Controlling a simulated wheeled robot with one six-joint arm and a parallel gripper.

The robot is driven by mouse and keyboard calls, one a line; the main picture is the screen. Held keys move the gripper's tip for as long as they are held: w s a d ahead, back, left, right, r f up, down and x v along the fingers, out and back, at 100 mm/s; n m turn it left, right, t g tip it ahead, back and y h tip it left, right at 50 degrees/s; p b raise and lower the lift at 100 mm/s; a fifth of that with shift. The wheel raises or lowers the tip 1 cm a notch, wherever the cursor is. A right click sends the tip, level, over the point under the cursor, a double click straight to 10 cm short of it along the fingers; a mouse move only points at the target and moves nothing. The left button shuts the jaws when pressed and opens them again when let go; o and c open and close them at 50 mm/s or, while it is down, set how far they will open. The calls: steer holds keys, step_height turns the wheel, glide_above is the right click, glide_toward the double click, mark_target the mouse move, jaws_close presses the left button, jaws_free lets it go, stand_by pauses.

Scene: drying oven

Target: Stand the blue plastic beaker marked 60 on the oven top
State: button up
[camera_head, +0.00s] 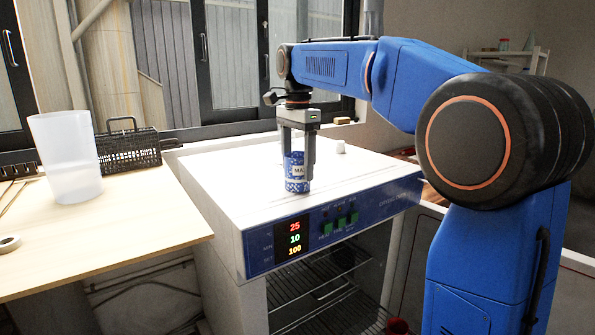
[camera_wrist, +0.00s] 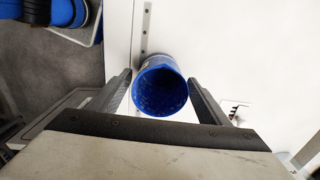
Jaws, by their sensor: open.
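The blue beaker (camera_head: 297,185) stands upright on the white oven top (camera_head: 228,168), near its front edge. Part of a white label on it shows letters like "MA"; I cannot make out a 60. In the wrist view, I look down into the open mouth of the beaker (camera_wrist: 162,88), which looks empty. My gripper (camera_head: 299,160) is open and points down, with one finger on each side of the beaker. In the wrist view, the fingers of my gripper (camera_wrist: 160,80) flank it with small gaps.
A translucent beaker (camera_head: 66,155) and a black wire basket (camera_head: 128,148) are on the wooden table (camera_head: 120,235) at left. The oven chamber with wire racks (camera_head: 315,285) shows below the control panel (camera_head: 335,223).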

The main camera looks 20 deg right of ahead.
step_height(320, 180, up, 10)
stand_by(0.4)
